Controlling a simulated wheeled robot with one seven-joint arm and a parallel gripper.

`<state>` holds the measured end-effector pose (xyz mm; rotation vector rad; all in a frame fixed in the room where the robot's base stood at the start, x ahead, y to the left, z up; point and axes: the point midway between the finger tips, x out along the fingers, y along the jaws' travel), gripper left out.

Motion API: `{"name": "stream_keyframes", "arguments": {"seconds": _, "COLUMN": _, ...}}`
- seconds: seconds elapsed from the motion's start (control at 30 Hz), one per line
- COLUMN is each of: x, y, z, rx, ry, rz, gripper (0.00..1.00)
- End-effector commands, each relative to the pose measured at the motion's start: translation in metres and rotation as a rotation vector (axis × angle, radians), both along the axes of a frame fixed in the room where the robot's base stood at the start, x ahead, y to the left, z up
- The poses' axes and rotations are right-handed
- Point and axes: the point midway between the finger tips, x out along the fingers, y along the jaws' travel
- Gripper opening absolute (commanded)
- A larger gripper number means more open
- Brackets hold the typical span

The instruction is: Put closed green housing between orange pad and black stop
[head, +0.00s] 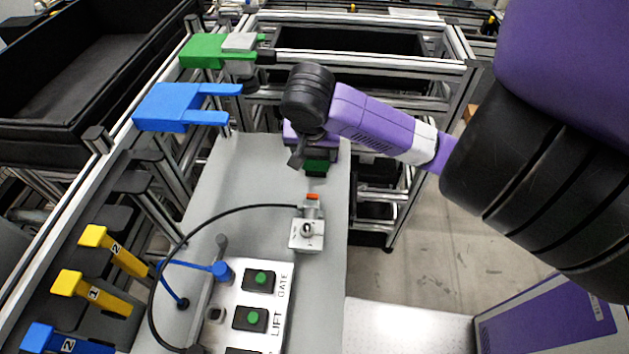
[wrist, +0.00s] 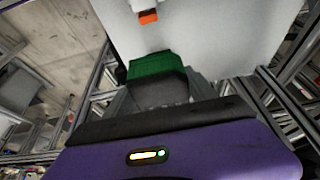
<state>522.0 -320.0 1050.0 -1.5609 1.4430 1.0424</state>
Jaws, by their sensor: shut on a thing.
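The green housing (head: 317,168) has a dark lower part and hangs under my gripper (head: 312,152), over the far end of the grey table. In the wrist view the green housing (wrist: 155,65) sits at the tips of my gripper (wrist: 160,88), which is shut on it. The orange pad (head: 313,197) is on the far side of a small grey fixture, nearer the camera than the housing. The orange pad also shows in the wrist view (wrist: 148,17), apart from the housing. I cannot make out the black stop for certain.
The grey fixture (head: 307,234) carries a black cable. A white button panel (head: 250,315) stands at the near end of the grey table (head: 240,170). Blue (head: 180,108) and green (head: 205,50) forked holders and yellow brackets (head: 95,292) line the left. The table between housing and fixture is clear.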

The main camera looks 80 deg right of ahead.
Motion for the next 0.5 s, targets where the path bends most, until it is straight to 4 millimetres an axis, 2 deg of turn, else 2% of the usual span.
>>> {"name": "stream_keyframes", "arguments": {"seconds": 0.03, "x": 0.000, "y": 0.001, "z": -0.024, "rx": 0.005, "ry": -0.003, "rz": -0.004, "gripper": 0.12}}
{"name": "stream_keyframes", "arguments": {"seconds": 0.2, "x": 0.000, "y": 0.001, "z": -0.055, "rx": 0.003, "ry": -0.002, "rz": -0.003, "gripper": 0.12}}
{"name": "stream_keyframes", "arguments": {"seconds": 0.5, "x": 0.000, "y": 0.000, "z": -0.071, "rx": 0.000, "ry": 0.000, "rz": 0.001, "gripper": 0.12}}
